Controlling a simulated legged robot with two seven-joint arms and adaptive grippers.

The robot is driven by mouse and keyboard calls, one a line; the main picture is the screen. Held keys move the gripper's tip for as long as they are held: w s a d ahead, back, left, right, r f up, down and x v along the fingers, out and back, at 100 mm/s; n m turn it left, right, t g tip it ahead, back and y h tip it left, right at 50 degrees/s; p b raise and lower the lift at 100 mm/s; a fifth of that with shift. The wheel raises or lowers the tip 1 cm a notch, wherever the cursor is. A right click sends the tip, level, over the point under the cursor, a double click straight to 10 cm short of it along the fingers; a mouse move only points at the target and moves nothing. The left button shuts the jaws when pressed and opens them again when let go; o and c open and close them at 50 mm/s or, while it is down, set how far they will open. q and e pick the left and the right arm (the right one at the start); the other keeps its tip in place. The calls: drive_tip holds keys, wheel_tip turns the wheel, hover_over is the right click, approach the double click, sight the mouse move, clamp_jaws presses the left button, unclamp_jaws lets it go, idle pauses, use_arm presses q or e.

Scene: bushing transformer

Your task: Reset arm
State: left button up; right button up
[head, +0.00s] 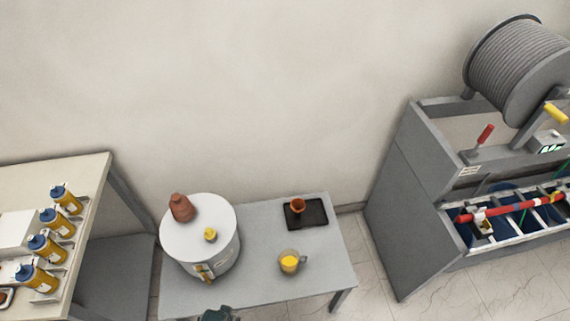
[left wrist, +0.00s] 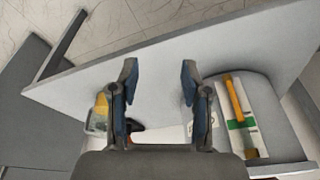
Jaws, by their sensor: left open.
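My left gripper (left wrist: 158,80) is open in the left wrist view. Its two dark fingers stand well apart, with bare grey table top showing between the tips and nothing gripped. In the head view a small dark shape at the bottom edge, in front of the white drum, seems to be part of a gripper. My right gripper is not clearly seen. In the left wrist view, a yellow bar (left wrist: 236,100) lies right of the fingers.
The grey table (head: 260,295) also holds a yellow-filled cup (head: 289,262) and a black tray (head: 317,214) with a brown part (head: 298,205). A grey cabinet (head: 405,215) with a cable reel (head: 515,65) stands right.

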use_arm(q)
drive_tip(key=s+f+g, duration=0.1)
drive_tip(key=s+f, duration=0.3)
drive_tip(key=f, duration=0.6)
drive_tip(key=s+f, duration=0.3)
drive_tip(key=f, duration=0.6)
drive_tip(key=s+a+f, duration=0.3)
drive_tip(key=s+f, duration=0.6)
drive_tip(key=s, duration=0.5)
drive_tip(key=shift+a+f+g, duration=0.2)
drive_tip(key=shift+f+g, duration=0.2)
